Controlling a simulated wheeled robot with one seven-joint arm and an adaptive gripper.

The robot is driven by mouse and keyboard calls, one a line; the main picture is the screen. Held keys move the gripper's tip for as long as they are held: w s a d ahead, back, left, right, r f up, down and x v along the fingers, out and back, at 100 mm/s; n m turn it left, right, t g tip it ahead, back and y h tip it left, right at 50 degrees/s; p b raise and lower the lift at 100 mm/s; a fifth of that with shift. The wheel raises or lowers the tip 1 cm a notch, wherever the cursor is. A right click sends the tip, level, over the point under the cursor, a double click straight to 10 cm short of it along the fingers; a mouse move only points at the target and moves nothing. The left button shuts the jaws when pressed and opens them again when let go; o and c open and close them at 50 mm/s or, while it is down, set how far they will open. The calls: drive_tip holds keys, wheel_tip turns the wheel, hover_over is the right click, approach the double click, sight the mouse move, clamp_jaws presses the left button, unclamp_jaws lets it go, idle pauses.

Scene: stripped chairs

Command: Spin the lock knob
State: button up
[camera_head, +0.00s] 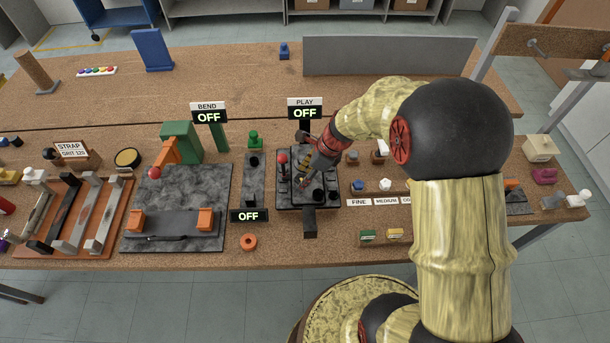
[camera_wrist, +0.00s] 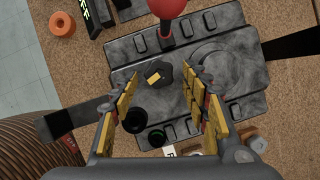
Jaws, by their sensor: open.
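The black lobed knob (camera_wrist: 158,76) with a yellow mark sits on a dark grey fixture (camera_wrist: 120,78). I take it for the lock knob. My gripper (camera_wrist: 162,80) is open above it, with one yellow-padded finger on each side. The knob shows between the fingertips, and I cannot tell whether they touch it. In the head view the fixture (camera_head: 284,196) stands mid-bench, with my gripper (camera_head: 303,184) pointing down over it. My gripper hides the knob there.
A red ball-topped lever (camera_wrist: 166,6) rises beside the knob. A PLAY sign reading OFF (camera_head: 305,110) stands behind the fixture. An orange ring (camera_head: 249,242) lies at the front left.

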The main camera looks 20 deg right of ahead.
drive_tip(key=shift+c, duration=0.7)
drive_tip(key=c, duration=1)
drive_tip(key=n, duration=0.1)
drive_tip(key=n+g+p, duration=0.1)
drive_tip(key=n, duration=0.1)
drive_tip(key=n+y, duration=0.1)
drive_tip(key=shift+w+d+r+n+g+p, duration=0.1)
drive_tip(key=shift+w+n+g+p, duration=0.2)
drive_tip(key=shift+n+p, duration=0.1)
drive_tip(key=n, duration=0.1)
drive_tip(key=n+g+p, duration=0.1)
drive_tip(key=n, duration=0.2)
drive_tip(key=shift+w+n+g+p, duration=0.3)
drive_tip(key=shift+g+p, duration=0.05)
drive_tip(key=shift+g, duration=0.05)
drive_tip(key=n, duration=0.1)
drive_tip(key=n+g+p, duration=0.1)
drive_tip(key=n, duration=0.1)
drive_tip(key=n+h, duration=0.1)
drive_tip(key=shift+w+n+g, duration=0.25)
drive_tip(key=shift+n+g, duration=0.05)
drive_tip(key=shift+w+a+n+g+h+p, duration=0.1)
drive_tip(key=shift+n+g+h+p, duration=0.1)
drive_tip(key=shift+n, duration=0.55)
drive_tip(key=shift+w+a+n+g+h+p, duration=0.1)
drive_tip(key=shift+a+n+g+h+p, duration=0.1)
drive_tip(key=shift+n, duration=0.5)
drive_tip(key=shift+a+n+g+h+p, duration=0.1)
drive_tip(key=shift+n+g+h+p, duration=0.1)
drive_tip(key=shift+n, duration=0.55)
